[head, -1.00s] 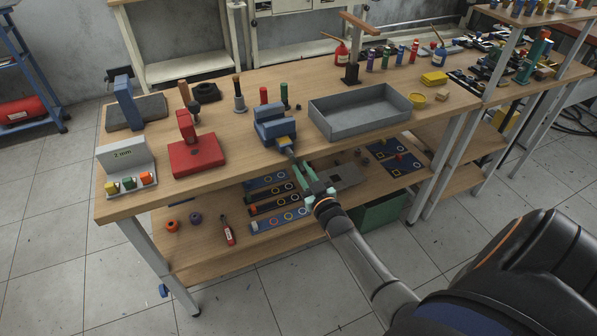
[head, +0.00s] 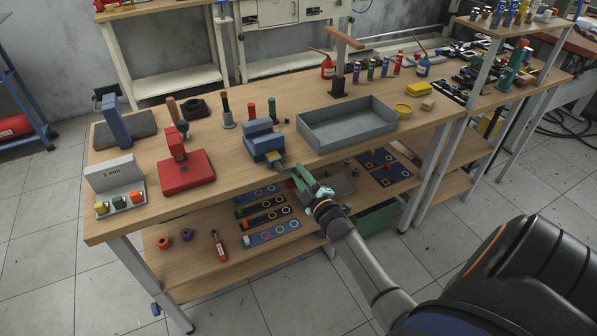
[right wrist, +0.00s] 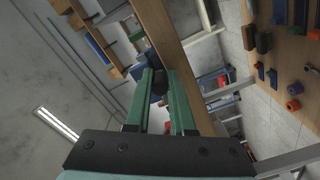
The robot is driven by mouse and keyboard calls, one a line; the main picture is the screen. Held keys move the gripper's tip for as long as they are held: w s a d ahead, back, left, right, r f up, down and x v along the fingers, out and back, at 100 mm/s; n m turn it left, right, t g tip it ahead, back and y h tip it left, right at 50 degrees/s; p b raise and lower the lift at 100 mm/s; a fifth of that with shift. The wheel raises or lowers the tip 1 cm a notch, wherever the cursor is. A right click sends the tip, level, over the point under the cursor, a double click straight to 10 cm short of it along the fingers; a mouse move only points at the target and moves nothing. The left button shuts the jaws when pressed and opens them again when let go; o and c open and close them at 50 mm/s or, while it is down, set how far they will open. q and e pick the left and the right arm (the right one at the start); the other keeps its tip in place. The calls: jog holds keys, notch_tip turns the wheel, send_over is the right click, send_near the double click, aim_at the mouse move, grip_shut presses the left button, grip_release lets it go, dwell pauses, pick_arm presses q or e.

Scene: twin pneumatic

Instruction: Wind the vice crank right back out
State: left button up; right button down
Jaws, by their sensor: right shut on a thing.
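The blue vice (head: 263,143) stands at the front edge of the wooden workbench, with its jaw end and a small yellowish part (head: 275,157) facing the front. The crank is mostly hidden by my right gripper in the head view. My right gripper (head: 299,174), with green fingers, is just in front of the bench edge, right of and below the vice. In the right wrist view its fingers (right wrist: 160,90) are closed around a small dark piece (right wrist: 159,84), apparently the crank's handle. My left gripper is out of view.
A grey tray (head: 345,132) sits right of the vice. A red press-like block (head: 186,173) and a white "2 mm" stand (head: 112,176) are to its left. The lower shelf (head: 190,262) below holds blue strips and small parts.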

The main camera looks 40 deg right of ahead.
jog(key=shift+d+r+n, duration=0.15)
jog(key=shift+r+n, duration=0.4)
jog(key=shift+n, duration=0.45)
jog(key=shift+r, duration=0.1)
jog(key=c, duration=0.8)
grip_release()
jog(key=v, duration=1.2)
jog(key=shift+s, duration=0.25)
